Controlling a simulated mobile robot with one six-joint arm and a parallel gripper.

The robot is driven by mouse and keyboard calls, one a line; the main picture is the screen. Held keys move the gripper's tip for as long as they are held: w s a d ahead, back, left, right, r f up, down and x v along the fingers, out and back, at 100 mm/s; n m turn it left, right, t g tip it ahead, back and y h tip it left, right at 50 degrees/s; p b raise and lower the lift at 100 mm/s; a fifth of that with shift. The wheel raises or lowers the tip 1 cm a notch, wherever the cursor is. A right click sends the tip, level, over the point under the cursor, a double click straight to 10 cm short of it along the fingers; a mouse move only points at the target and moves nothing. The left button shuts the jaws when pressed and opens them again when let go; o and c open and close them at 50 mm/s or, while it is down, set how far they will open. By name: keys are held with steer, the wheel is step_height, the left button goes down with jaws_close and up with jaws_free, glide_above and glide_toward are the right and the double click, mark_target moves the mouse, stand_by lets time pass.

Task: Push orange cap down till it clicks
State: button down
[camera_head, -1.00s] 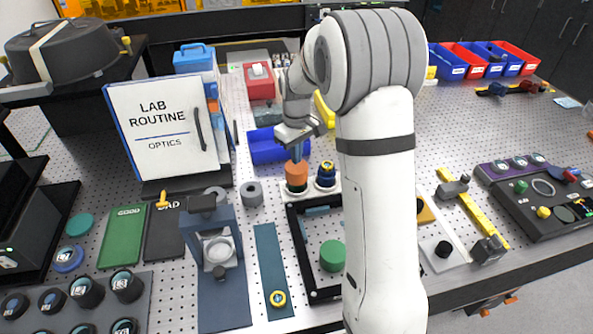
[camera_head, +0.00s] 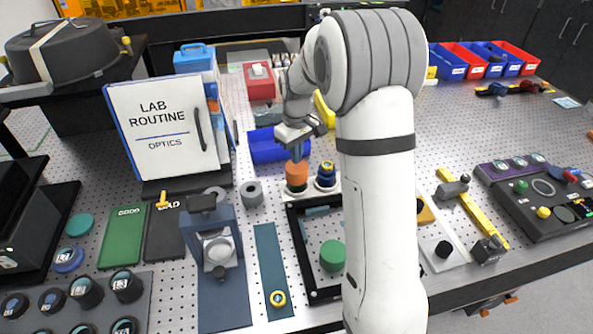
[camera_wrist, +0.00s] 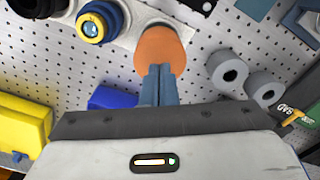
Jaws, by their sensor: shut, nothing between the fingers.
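The orange cap (camera_head: 296,173) stands upright on a light plate at the back left corner of a black frame. It also shows in the wrist view (camera_wrist: 162,46). My gripper (camera_head: 297,157) is directly above the cap, pointing down, with its blue fingers shut and empty. In the wrist view the fingertips (camera_wrist: 159,72) overlap the near part of the cap's top. They look at or very close to the top surface; I cannot tell for certain whether they touch.
A black and blue round part with a yellow ring (camera_head: 326,174) stands just right of the cap. A blue bin (camera_head: 265,148) lies behind it. A grey ring (camera_head: 251,193) sits to the left. The black frame (camera_head: 297,250) with a green knob (camera_head: 332,256) is in front.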

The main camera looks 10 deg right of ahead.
steer(key=shift+f, duration=0.15)
steer(key=shift+s+f+b, duration=0.1)
steer(key=shift+f+b, duration=0.85)
steer(key=shift+f, duration=0.2)
steer(key=shift+f, duration=0.1)
step_height(320, 180, up, 8)
steer(key=p, duration=0.5)
stand_by(0.3)
